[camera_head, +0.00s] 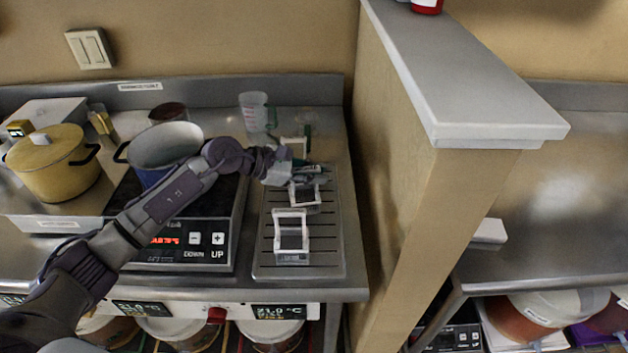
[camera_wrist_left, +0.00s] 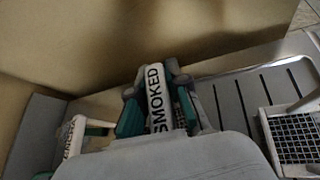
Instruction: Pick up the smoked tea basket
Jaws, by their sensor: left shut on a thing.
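The smoked tea basket (camera_head: 305,194) is the middle one of three small white-framed baskets with dark mesh on the slotted drain tray. Its white handle (camera_wrist_left: 156,95), lettered SMOKED, stands between the teal finger pads in the left wrist view. My left gripper (camera_head: 309,171) reaches in from the left and is shut on that handle. The palm hides most of this basket in the wrist view. I cannot tell whether its base touches the tray. My right gripper is not in view.
Another basket (camera_head: 291,240) stands in front, and one (camera_head: 294,147) behind. The slotted tray (camera_head: 330,262) lies beside a tan partition (camera_head: 395,180) on the right. A scale (camera_head: 190,250) with a blue-and-grey pot (camera_head: 165,150) is at the left. A clear measuring cup (camera_head: 253,110) stands behind.

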